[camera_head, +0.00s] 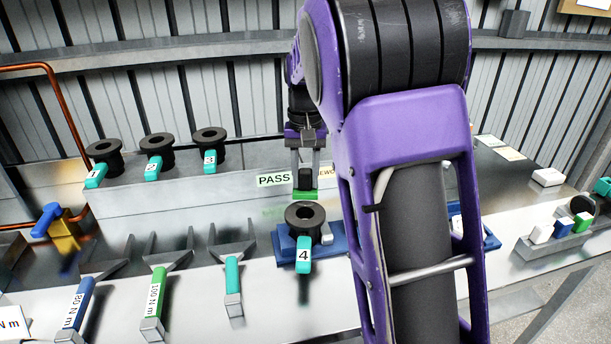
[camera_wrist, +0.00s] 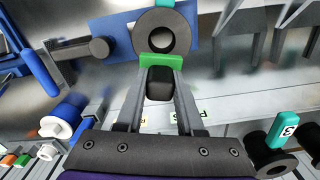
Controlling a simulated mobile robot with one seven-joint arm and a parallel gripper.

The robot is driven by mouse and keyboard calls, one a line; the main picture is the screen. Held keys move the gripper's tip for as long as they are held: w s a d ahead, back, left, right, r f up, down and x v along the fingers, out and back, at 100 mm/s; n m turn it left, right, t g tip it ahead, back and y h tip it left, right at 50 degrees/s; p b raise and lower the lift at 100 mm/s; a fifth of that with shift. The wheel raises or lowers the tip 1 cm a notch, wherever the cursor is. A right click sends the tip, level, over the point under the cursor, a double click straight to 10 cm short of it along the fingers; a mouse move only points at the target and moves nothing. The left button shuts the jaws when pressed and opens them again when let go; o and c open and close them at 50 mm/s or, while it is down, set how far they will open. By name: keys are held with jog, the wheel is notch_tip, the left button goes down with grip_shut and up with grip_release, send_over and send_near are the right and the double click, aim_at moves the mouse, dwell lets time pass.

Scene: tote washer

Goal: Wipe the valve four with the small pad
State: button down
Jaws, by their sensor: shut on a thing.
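Valve four (camera_head: 304,214) is a dark round ring with a teal tag marked 4 (camera_head: 304,254). It sits on a blue fixture (camera_head: 284,244) on the metal bench. It also shows at the top of the wrist view (camera_wrist: 160,34). My gripper (camera_head: 305,178) is shut on the small pad, which has a black grip (camera_wrist: 160,84) and a green face (camera_head: 305,195). The pad is just above and behind the valve. In the wrist view its green edge (camera_wrist: 161,63) overlaps the valve's near rim. I cannot tell whether they touch.
Valves one (camera_head: 103,154), two (camera_head: 156,151) and three (camera_head: 208,146) stand on the raised ledge at left, near a PASS label (camera_head: 274,180). Fork-ended tools, including a green-handled one (camera_head: 157,295), lie in front. A tray of coloured blocks (camera_head: 555,247) is at right. My arm hides the middle right.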

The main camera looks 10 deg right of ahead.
aim_at(300, 187)
jog(key=shift+f, duration=0.2)
jog(key=shift+f+b, duration=0.75)
jog(key=shift+f, duration=0.5)
jog(key=shift+a+r, duration=0.1)
jog(key=shift+a, duration=0.05)
jog(key=shift+w+a+p, duration=0.1)
jog(key=shift+a+p, duration=0.1)
jog(key=shift+p, duration=0.1)
jog(key=shift+w+a, duration=0.1)
jog(key=shift+a, duration=0.3)
jog(key=shift+d, duration=0.1)
jog(key=shift+s+d, duration=0.2)
jog(key=shift+d, duration=0.5)
jog(key=shift+s+d, duration=0.2)
jog(key=shift+d, duration=0.5)
